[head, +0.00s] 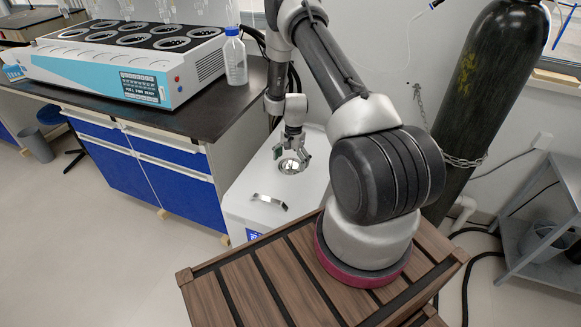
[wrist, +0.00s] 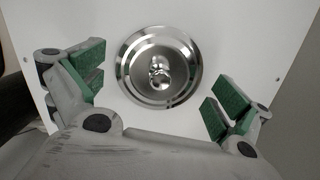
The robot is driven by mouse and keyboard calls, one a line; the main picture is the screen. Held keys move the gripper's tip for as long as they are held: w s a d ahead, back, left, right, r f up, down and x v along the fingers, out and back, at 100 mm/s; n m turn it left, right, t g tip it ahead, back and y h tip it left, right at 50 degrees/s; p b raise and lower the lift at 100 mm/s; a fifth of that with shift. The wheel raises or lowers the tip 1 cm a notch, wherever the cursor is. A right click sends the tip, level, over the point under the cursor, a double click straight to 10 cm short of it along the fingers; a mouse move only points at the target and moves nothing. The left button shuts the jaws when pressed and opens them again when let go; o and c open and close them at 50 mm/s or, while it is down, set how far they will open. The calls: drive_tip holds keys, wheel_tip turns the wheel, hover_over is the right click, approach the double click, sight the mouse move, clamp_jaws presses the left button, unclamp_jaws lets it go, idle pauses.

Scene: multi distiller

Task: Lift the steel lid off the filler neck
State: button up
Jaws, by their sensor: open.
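The steel lid (wrist: 159,67) is a shiny round disc with a small knob at its centre. It sits on the white top of a box-like unit, and whatever neck lies under it is hidden. In the head view the lid (head: 290,166) shows just below my gripper (head: 292,152).
The white unit (head: 310,200) has a metal handle (head: 269,201) on its top. A dark bench (head: 215,118) at left holds the multi-position distiller (head: 140,65) and a blue-capped bottle (head: 234,58). A chained dark gas cylinder (head: 485,80) stands at right.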

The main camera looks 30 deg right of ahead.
drive_tip(key=c, duration=1.3)
drive_tip(key=shift+s, duration=0.1)
